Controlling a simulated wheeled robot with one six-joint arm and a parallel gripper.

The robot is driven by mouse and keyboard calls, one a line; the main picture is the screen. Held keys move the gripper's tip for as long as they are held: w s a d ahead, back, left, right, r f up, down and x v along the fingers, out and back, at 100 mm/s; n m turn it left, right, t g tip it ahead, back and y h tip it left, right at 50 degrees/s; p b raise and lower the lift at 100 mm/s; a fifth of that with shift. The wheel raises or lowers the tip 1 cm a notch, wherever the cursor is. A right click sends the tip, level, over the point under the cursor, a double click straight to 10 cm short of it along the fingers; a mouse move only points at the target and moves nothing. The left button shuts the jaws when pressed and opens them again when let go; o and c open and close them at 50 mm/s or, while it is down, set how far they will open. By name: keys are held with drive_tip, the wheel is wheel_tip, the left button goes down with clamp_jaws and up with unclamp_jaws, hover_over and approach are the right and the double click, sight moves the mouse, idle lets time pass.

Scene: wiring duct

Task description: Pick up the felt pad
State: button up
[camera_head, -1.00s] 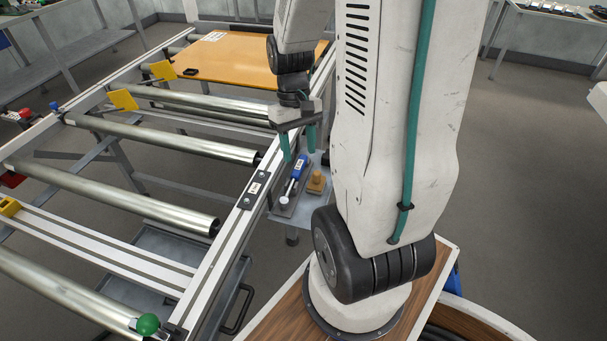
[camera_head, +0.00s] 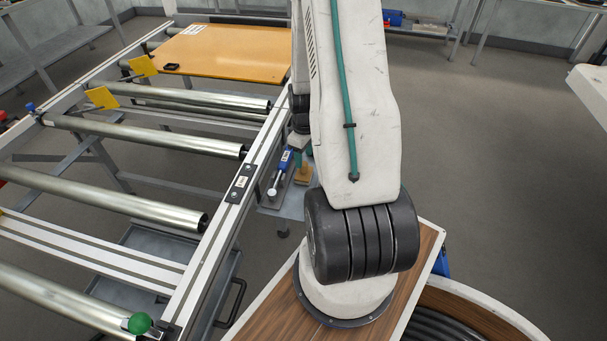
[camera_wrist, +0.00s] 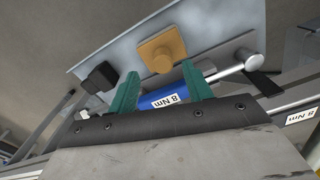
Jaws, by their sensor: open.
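A tan square pad with a round knob on top (camera_wrist: 160,52) lies on a grey shelf in the wrist view; it appears to be the felt pad. Its tan edge also shows in the head view (camera_head: 303,174), partly hidden by my arm. My gripper (camera_wrist: 160,80) is open, its two teal fingers apart and pointing toward the shelf, with the pad just beyond the fingertips. A blue-handled tool marked "8 Nm" (camera_wrist: 165,99) shows between and behind the fingers. I cannot tell whether they touch it.
The grey shelf (camera_head: 268,211) sits beside the conveyor's metal side rail (camera_head: 226,215). A black block (camera_wrist: 101,76) stands near the left finger in the wrist view. The tool's silver shaft (camera_wrist: 226,72) extends right. Open floor lies right of my arm.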

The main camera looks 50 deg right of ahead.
sight(304, 163)
drive_tip(key=f, duration=0.4)
drive_tip(key=shift+s+a+f, duration=0.1)
drive_tip(key=shift+a+f, duration=0.05)
drive_tip(key=shift+a, duration=0.05)
clamp_jaws()
drive_tip(key=shift+r, duration=0.2)
